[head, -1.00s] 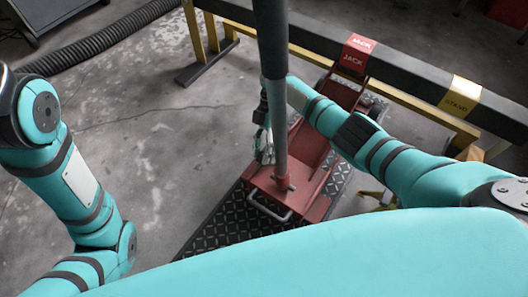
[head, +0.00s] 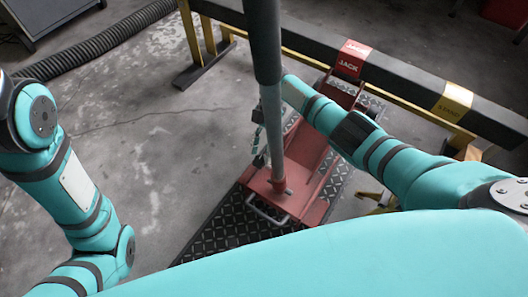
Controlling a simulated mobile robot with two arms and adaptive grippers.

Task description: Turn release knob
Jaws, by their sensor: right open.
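A red floor jack (head: 310,190) stands on a dark tread plate, with a long grey handle pole (head: 271,115) rising from its red socket. The release knob cannot be made out. My right arm comes in from the right and passes behind the pole. My right gripper (head: 260,146) is just left of the pole, above the jack's left edge, and partly hidden by the pole. It is open, and nothing shows between its fingers. Whether it touches the jack cannot be told. My left arm is at the left, but its gripper is out of view.
A black beam (head: 400,80) on yellow stands runs behind the jack, with a red JACK label (head: 354,58) and a yellow STAND label (head: 453,102). A ribbed black hose (head: 100,45) lies at the upper left. The concrete floor left of the jack is clear.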

